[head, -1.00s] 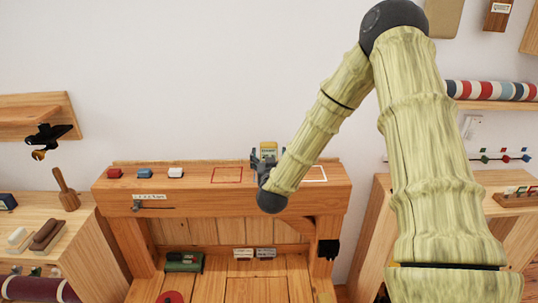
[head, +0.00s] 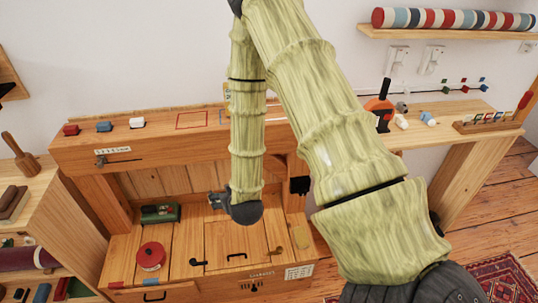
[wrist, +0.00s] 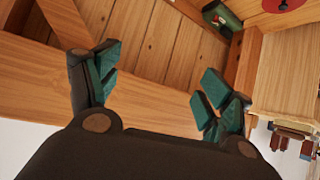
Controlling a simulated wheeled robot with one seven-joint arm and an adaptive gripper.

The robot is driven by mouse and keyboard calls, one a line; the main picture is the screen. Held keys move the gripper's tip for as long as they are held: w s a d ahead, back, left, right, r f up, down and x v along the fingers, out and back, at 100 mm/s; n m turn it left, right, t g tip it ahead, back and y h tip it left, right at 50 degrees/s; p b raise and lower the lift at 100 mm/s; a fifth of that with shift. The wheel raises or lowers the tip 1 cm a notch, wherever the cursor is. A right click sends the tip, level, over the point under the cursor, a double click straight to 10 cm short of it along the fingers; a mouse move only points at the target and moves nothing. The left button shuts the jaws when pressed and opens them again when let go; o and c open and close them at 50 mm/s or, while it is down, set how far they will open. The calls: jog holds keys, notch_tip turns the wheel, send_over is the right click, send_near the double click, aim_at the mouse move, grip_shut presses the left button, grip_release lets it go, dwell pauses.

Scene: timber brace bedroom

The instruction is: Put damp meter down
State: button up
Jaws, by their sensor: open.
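A small yellowish upright thing (head: 227,97), which looks like the damp meter, stands on the timber ledge (head: 75,150) at the back of the bench. My arm hides most of it, so I cannot tell how it sits against the blue outline (head: 222,117) there. A red outline (head: 192,120) lies to its left. My gripper (head: 216,200) is below and in front of the ledge, apart from the meter. In the wrist view my gripper (wrist: 155,82) has its fingers spread with nothing between them.
The bench top below holds a green case (head: 160,213), a red round tin (head: 151,256) and dark handles (head: 198,263). A black-and-orange tool (head: 380,108) stands on the right counter.

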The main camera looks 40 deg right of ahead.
jog(key=s+a+f+g+y, duration=0.1)
jog(key=s+a+f+g, duration=0.2)
jog(key=s+f, duration=0.3)
jog(key=s+a+f+n+g+y, duration=0.1)
jog(key=s+a+f+g, duration=0.2)
jog(key=s, duration=1.3)
jog(key=s+a+f+n+g+y, duration=0.1)
jog(key=s+a+f+g, duration=0.3)
jog(key=s+f, duration=0.5)
jog(key=shift+s+f, duration=0.35)
jog(key=shift+s, duration=0.6)
jog(key=shift+c, duration=0.5)
